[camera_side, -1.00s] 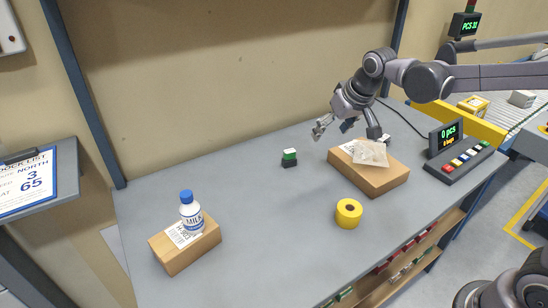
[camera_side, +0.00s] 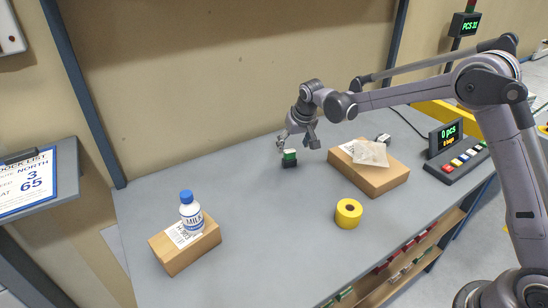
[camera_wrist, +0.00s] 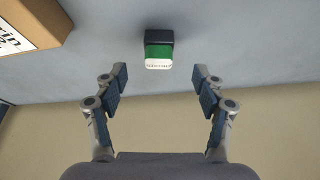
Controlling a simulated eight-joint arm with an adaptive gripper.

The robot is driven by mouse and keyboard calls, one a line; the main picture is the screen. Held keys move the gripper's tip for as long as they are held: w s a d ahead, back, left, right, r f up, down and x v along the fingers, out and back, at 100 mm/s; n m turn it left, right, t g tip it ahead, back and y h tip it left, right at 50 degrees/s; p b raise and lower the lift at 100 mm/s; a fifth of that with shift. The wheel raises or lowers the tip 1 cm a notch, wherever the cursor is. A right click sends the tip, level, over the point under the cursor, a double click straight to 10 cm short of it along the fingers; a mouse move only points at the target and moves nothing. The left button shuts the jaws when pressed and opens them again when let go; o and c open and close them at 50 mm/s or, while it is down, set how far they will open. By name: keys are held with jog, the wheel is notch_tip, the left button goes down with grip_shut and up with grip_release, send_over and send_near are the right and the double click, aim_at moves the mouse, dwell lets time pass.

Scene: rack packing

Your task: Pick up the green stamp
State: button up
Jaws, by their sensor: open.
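The green stamp (camera_side: 289,158) stands on the grey table near the back wall, with a dark base, a green body and a white top. In the wrist view the stamp (camera_wrist: 158,50) shows at the top middle, beyond the fingertips and centred between them. My gripper (camera_side: 299,146) is just above and slightly right of the stamp in the side view. In the wrist view my gripper (camera_wrist: 160,84) has its two fingers wide apart with nothing between them.
A cardboard box (camera_side: 375,178) with a clear bag (camera_side: 371,154) on top stands right of the stamp. A yellow tape roll (camera_side: 348,213) lies in front. A milk bottle (camera_side: 191,211) stands on another box (camera_side: 174,257) at left. The table's middle is clear.

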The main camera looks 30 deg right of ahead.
aim_at(291, 151)
jog(key=shift+x, duration=3.6)
jog(key=shift+w+d, duration=0.1)
jog(key=shift+w, duration=0.1)
jog(key=c, duration=1.2)
